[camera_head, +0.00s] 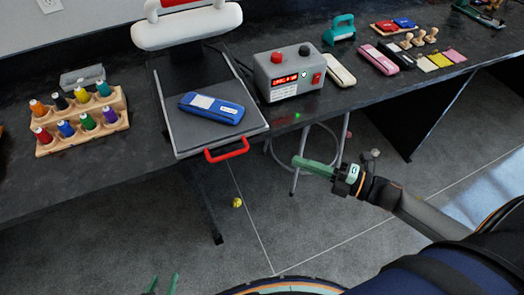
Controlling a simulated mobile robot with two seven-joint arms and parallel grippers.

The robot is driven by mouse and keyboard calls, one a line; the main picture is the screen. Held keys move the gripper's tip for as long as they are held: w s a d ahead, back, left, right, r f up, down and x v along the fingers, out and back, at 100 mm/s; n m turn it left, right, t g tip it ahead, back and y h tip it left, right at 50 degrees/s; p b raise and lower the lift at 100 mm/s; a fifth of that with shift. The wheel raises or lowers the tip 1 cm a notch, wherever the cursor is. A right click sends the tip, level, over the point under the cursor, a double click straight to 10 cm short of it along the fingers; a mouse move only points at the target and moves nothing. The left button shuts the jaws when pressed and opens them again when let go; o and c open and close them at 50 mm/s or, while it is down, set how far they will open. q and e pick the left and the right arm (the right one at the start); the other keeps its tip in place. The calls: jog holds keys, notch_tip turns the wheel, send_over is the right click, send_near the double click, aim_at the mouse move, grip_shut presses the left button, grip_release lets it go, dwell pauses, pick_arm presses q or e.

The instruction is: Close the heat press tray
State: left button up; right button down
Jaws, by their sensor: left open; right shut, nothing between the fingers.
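The heat press tray (183,133) is a grey plate on rails that sticks out past the table's front edge, with a red handle (227,150) at its front. A blue item with a white label (212,107) lies on it. The white upper part of the heat press (187,27) stands raised behind it. My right gripper (296,162) is shut and empty, in front of the table, to the right of the red handle and apart from it. My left gripper (163,284) is open at the bottom edge, with only its fingertips showing.
A grey control box (288,73) stands right of the tray. A wooden rack (81,137) of coloured bottles stands left of it. Stamps, ink pads and a teal tool (341,29) lie at the back right. The floor before the table is mostly clear, with a small yellow ball (237,202).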

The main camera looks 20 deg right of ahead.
jog(key=shift+n+g+y, duration=0.3)
jog(key=shift+n+g, duration=0.1)
jog(key=shift+n, duration=0.3)
jog(key=shift+w+d+r+p+x, duration=0.15)
jog(key=shift+w+d+x, duration=0.15)
jog(key=shift+x, duration=1.8)
jog(key=shift+w+d+p+x, duration=0.15)
jog(key=shift+w+d+x, duration=0.2)
jog(key=shift+x, duration=1.7)
jog(key=shift+w+d+r+p+x, duration=0.15)
jog(key=shift+w+d+x, duration=0.15)
jog(key=shift+x, duration=1.8)
jog(key=shift+f, duration=0.1)
